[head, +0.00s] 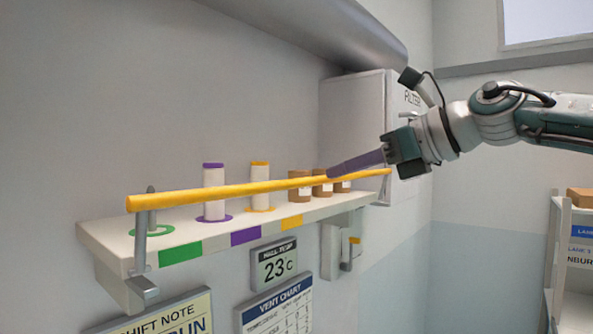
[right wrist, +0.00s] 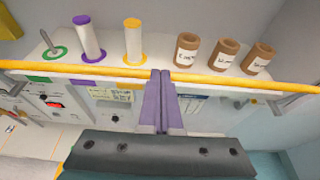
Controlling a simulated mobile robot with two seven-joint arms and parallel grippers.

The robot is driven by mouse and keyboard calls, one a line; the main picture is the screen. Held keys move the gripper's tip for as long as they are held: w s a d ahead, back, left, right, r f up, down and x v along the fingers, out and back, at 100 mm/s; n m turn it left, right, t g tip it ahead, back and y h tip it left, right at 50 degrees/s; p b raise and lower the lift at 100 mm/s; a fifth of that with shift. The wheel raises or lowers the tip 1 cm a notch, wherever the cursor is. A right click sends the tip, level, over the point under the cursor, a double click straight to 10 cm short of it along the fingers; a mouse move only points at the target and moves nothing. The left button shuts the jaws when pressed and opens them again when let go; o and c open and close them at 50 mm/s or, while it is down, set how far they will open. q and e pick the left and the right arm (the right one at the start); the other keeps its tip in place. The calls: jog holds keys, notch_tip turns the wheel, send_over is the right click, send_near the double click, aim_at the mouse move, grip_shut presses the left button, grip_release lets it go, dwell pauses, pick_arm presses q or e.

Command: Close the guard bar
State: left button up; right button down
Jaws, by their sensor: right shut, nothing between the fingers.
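The yellow guard bar (head: 230,190) runs lengthwise along the front of the white shelf (head: 110,235), above its surface. Its left end is at a grey upright bracket (head: 141,240); its right end is near the shelf's far end. In the right wrist view the bar (right wrist: 90,70) crosses the whole picture. My right gripper (head: 332,172) is shut and empty, its purple fingers pointing left at the bar's right part. In the right wrist view the fingertips (right wrist: 160,74) overlap the bar; whether they touch it I cannot tell. My left gripper is not in view.
Behind the bar stand a purple-ended spool (head: 214,190), a yellow-ended spool (head: 260,185), several brown jars (head: 300,190) and a bare peg on a green ring (head: 151,208). A grey duct (head: 310,30) hangs above. A white cabinet (head: 350,110) stands behind the jars.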

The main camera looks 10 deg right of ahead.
jog(key=shift+w+a+r+b, duration=0.45)
jog(key=shift+w+a, duration=0.1)
jog(key=shift+w, duration=0.15)
dwell(0.4)
